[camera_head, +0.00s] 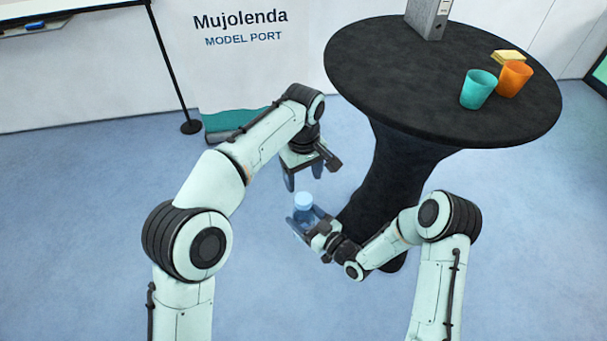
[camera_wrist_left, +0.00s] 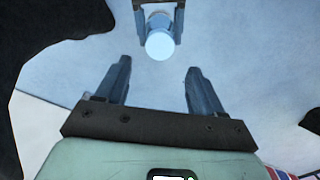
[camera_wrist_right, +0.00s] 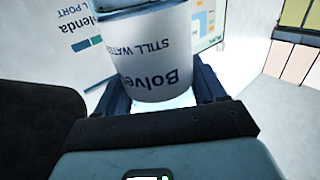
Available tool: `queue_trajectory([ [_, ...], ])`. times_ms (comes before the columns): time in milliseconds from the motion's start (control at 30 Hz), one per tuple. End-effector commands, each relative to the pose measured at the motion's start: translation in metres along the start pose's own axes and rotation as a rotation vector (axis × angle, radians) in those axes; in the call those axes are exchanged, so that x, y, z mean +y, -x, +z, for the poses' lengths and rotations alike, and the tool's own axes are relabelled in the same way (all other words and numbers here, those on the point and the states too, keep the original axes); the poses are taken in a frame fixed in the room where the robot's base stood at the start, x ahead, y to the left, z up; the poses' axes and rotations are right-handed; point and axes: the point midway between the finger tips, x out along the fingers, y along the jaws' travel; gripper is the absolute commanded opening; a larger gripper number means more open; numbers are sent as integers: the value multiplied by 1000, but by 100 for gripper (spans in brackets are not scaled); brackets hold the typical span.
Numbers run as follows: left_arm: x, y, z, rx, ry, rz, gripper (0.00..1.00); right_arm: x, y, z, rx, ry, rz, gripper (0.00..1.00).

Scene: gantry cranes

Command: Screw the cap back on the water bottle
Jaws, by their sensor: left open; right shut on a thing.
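The water bottle (camera_head: 303,214) is upright in my right gripper (camera_head: 306,219), which is shut around its body below the table top's height. Its white label reads "STILL WATER" upside down in the right wrist view (camera_wrist_right: 152,65). The pale blue cap (camera_head: 304,199) sits on top of the bottle; how tightly it is screwed cannot be told. The cap shows as a round disc in the left wrist view (camera_wrist_left: 160,45), beyond my left fingertips. My left gripper (camera_head: 304,179) is open and empty, pointing down just above the cap, not around it.
A round black-draped table (camera_head: 400,85) stands behind and right of the grippers. It carries a teal cup (camera_head: 478,89), an orange cup (camera_head: 514,79), yellow notes (camera_head: 509,56) and a grey binder (camera_head: 428,18). A banner (camera_head: 245,60) stands behind. Open floor lies left.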

Motion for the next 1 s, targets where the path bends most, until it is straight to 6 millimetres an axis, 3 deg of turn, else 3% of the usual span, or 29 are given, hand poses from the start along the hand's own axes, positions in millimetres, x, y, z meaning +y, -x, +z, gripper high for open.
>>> queue_trajectory([
  [267,0,-10,0,-1,-3,-2,68,0,0,0,1,0,0,0],
  [700,0,-72,0,-1,-3,-1,68,0,0,0,1,0,0,0],
  [1000,0,-80,0,0,-3,1,68,0,0,-1,1,0,0,0],
])
